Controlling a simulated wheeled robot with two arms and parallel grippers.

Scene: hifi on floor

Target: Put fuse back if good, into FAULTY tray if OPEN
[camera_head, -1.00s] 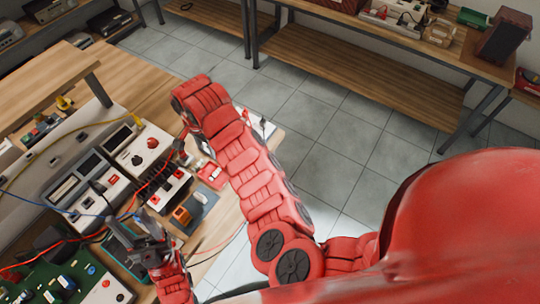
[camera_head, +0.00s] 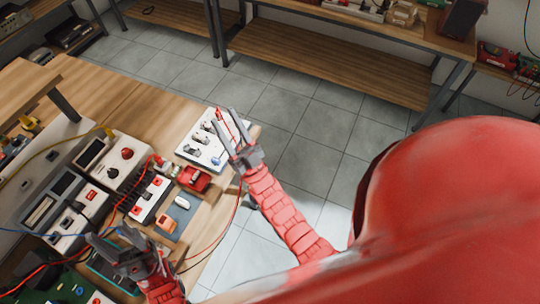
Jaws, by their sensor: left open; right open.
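My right gripper (camera_head: 224,116) is open and empty, with its fingers spread above the right edge of a white board (camera_head: 186,151). That board carries several small dark and metallic fittings. My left gripper (camera_head: 114,240) is open at the lower left, over the bench near the instruments. A small red box or tray (camera_head: 195,180) sits just below the board; no label on it is readable. An orange-and-white item (camera_head: 166,222) and a small white piece (camera_head: 182,203) lie on a blue-grey mat (camera_head: 186,216). I cannot make out a fuse.
White instruments with red buttons (camera_head: 152,198) and a red knob (camera_head: 127,153) line the bench. Red, blue and yellow leads cross it, and a red lead hangs near its right edge. A green circuit board (camera_head: 66,287) is lower left. Tiled floor (camera_head: 300,112) lies beyond the bench.

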